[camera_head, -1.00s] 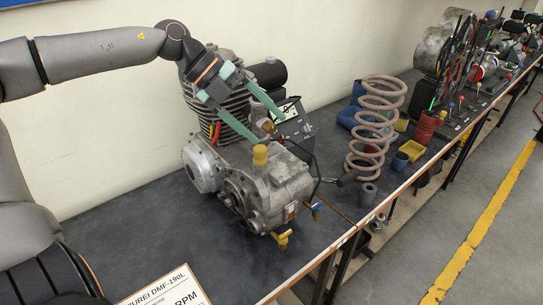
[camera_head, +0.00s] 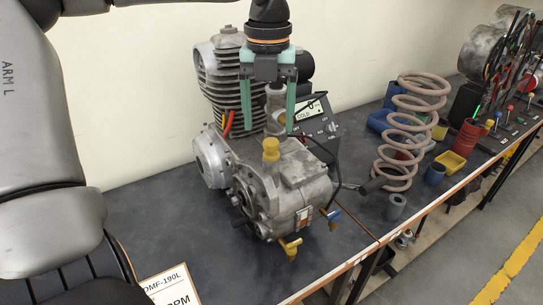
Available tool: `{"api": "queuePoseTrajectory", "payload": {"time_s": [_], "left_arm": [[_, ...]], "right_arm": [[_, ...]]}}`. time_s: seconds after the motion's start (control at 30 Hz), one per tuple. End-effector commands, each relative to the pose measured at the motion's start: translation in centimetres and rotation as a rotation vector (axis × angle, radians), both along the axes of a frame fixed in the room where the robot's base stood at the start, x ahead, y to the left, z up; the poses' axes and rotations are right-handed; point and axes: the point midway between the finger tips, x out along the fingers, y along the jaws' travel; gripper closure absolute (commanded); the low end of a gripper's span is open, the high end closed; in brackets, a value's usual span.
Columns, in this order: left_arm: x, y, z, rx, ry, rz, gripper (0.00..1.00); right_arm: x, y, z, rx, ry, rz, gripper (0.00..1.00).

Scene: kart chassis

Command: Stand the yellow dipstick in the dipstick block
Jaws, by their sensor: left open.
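A yellow capped piece, which looks like the yellow dipstick (camera_head: 271,150), stands upright on top of the grey engine casing (camera_head: 305,170). Only its upper part shows. My left gripper (camera_head: 268,128) points straight down with its two green fingers spread. It appears just above the yellow cap in the picture; its exact depth is unclear. A grey cylinder (camera_head: 275,108) shows between the fingers, and nothing is visibly gripped. I cannot identify the dipstick block with certainty. My right gripper is not in view.
A finned engine cylinder (camera_head: 222,85) rises behind left of the gripper. A meter (camera_head: 315,118) with a cable stands to the right. A large coil spring (camera_head: 405,130), a grey tube (camera_head: 397,206) and blue and yellow bins stand further right.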

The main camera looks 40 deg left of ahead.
Motion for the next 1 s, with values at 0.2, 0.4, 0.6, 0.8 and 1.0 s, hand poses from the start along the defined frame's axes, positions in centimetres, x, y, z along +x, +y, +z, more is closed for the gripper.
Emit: {"api": "queuePoseTrajectory", "payload": {"time_s": [0.2,0.4,0.6,0.8,1.0], "left_arm": [[-0.1,-0.4,-2.5,-0.002,0.005,-0.002,0.25],[0.0,-0.6,-5.0,-0.003,0.002,-0.001,0.25],[0.0,-0.6,-5.4,-0.002,0.0,0.0,0.25],[0.0,-0.6,-5.4,-0.002,0.0,0.0,0.37],[0.0,-0.6,-5.4,-0.002,-0.001,0.0,0.6]], "right_arm": [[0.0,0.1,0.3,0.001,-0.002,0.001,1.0],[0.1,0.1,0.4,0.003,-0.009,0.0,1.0],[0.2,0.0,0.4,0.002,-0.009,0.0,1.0],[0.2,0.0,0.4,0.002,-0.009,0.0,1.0],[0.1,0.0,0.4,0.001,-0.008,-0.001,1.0]]}}
